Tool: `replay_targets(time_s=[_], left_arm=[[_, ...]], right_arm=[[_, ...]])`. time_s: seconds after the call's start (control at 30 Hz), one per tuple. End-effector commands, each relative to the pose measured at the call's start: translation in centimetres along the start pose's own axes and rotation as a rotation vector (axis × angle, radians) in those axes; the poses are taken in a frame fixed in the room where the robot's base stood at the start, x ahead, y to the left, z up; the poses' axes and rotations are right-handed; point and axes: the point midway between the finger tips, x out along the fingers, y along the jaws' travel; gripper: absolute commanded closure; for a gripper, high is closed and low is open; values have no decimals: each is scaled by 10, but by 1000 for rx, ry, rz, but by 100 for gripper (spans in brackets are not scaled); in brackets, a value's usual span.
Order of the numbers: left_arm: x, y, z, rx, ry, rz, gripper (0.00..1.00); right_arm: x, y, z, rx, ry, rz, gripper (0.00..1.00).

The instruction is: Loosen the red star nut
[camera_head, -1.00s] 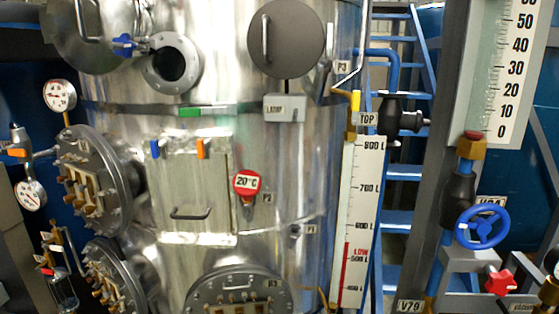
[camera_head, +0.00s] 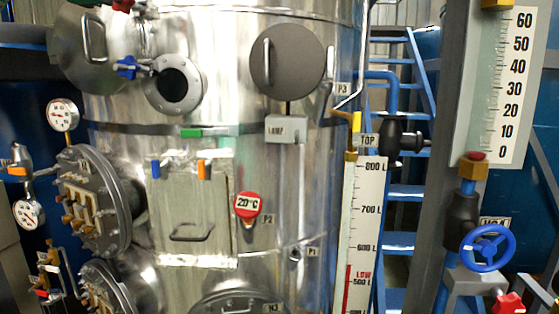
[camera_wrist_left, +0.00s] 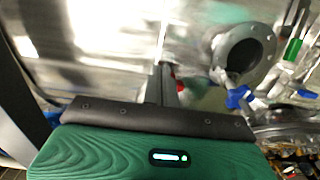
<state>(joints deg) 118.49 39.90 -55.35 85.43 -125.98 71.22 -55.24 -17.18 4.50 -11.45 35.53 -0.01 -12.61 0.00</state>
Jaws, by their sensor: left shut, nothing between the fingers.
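My left gripper (camera_wrist_left: 163,78) is shut and empty in the left wrist view, its narrow fingers pointing at the steel vessel. A small red part (camera_wrist_left: 179,86) shows right beside the fingers, mostly hidden by them; I cannot tell if they touch it. In the head view, a red part (camera_head: 123,4) is cut off by the top edge, above the round port; its shape is unclear. A red star-shaped knob (camera_head: 508,303) is at the bottom right, partly cut off, below a blue handwheel (camera_head: 488,248). My right gripper is not in view.
The steel vessel (camera_head: 290,185) fills the middle. An open flanged port (camera_head: 175,85) with a blue handle (camera_head: 126,67) beside it stands out at upper left. Gauges (camera_head: 63,114) and bolted flanges are at left. Level scales (camera_head: 368,210) and a blue ladder (camera_head: 405,192) are at right.

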Motion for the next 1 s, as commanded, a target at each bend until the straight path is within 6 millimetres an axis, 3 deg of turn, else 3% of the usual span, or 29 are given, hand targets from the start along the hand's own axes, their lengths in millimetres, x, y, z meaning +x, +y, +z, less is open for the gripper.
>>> replay_targets(time_s=[0.3, 0.73, 0.87, 1.0], left_arm=[[-37, -1, 1, 1, -1, 2, 100], [-42, 0, 3, -1, -11, 3, 100], [-43, 4, 20, -17, -88, 22, 100], [-52, 16, 63, -74, -289, 77, 100]], right_arm=[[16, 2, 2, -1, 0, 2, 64], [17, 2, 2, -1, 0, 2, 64], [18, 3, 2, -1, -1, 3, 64], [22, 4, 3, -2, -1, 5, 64]])
